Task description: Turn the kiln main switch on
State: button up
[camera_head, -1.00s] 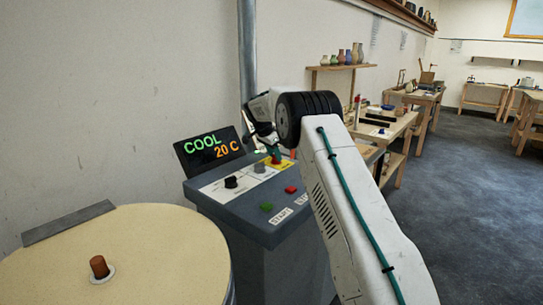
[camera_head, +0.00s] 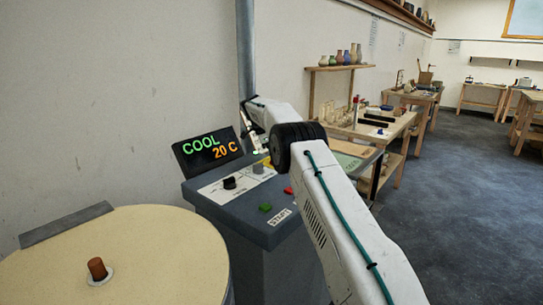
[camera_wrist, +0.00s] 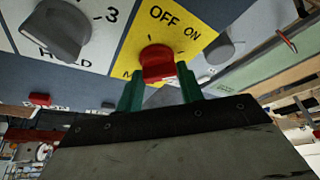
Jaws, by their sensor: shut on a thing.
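The kiln main switch is a red knob (camera_wrist: 157,62) on a yellow plate (camera_wrist: 190,20) marked OFF and ON in the wrist view. My gripper (camera_wrist: 158,76) has its two green fingers on either side of the knob and is shut on it. The knob's exact pointing direction is hard to make out. The display (camera_head: 208,148) reads COOL 20 C.
A black knob (camera_head: 229,183) and a grey knob (camera_head: 258,168) sit beside the switch. A green START button (camera_head: 265,207) and a red button (camera_head: 288,190) are near the front. The round kiln lid (camera_head: 150,245) stands at left. Workbenches (camera_head: 372,128) stand behind.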

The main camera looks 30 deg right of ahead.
jog(key=shift+s+f, duration=0.15)
jog(key=o, duration=1)
jog(key=shift+d, duration=0.1)
jog(key=shift+v, duration=4.05)
